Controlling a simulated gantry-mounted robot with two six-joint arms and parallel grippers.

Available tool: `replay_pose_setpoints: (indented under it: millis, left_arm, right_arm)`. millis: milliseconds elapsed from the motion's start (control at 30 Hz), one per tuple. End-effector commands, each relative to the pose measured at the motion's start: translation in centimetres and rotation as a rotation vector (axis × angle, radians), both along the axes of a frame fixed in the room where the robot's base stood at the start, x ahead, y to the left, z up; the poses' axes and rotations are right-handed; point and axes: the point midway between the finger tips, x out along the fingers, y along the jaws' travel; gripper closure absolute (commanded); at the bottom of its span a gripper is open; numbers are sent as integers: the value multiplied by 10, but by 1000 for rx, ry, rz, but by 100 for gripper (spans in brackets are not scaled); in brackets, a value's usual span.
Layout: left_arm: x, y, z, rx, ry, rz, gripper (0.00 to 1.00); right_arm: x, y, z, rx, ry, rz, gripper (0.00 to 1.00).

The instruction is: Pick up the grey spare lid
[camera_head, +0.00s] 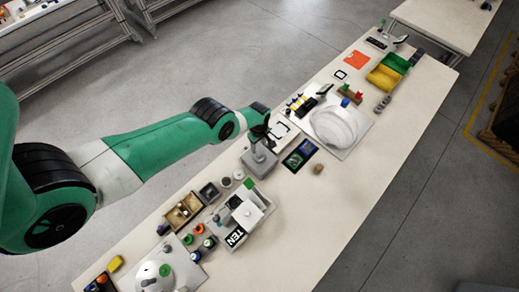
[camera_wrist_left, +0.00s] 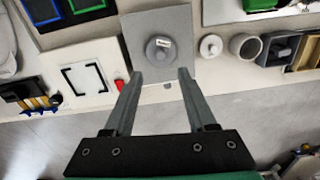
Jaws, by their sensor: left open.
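The grey spare lid (camera_wrist_left: 128,22) is a square plate with a round knob (camera_wrist_left: 160,51) at its middle, and a small white label sits on the knob. In the head view the lid (camera_head: 259,162) lies on the long table, partly hidden by my left gripper (camera_head: 264,138). In the left wrist view my left gripper (camera_wrist_left: 160,74) is open and empty. Its fingertips are apart, one on each side below the knob, over the lid's near edge. I cannot tell the height of the fingertips above the lid. My right gripper is not in view.
A dark tray (camera_head: 300,154) with blue and green frames lies right of the lid. A white bracket card (camera_wrist_left: 83,77) and a small round grey lid (camera_wrist_left: 211,46) flank it. A clear dome (camera_head: 334,126) stands farther right. The table's front right is fairly clear.

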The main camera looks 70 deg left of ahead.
Motion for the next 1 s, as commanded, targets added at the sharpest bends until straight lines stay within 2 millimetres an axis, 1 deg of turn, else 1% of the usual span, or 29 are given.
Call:
replay_pose_setpoints:
  millis: [33, 100, 233, 300, 367, 500, 600, 833, 867, 1000]
  left_arm:
    - [0, 0, -16, 0, -1, 0, 44]
    - [0, 0, -19, 0, -1, 0, 44]
    - [0, 0, -17, 0, -1, 0, 44]
    - [0, -1, -22, 0, 0, -1, 44]
    - [-1, -3, -31, 0, 0, -1, 44]
    - [-1, -8, -59, 0, 1, -1, 44]
    - [-1, -7, -70, 0, -1, 0, 44]
    - [-1, -7, -67, 0, -1, 0, 44]
    - [-1, -7, -67, 0, -1, 0, 45]
    - [-1, -7, -67, 0, -1, -1, 70]
  right_arm:
    - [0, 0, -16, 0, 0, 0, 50]
    - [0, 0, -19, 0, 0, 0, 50]
    - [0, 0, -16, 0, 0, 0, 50]
    - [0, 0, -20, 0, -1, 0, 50]
    - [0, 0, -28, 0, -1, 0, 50]
    - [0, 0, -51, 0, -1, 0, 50]
    - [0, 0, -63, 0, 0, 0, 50]
    - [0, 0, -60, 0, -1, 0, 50]
    - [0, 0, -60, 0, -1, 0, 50]
    - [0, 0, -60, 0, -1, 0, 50]
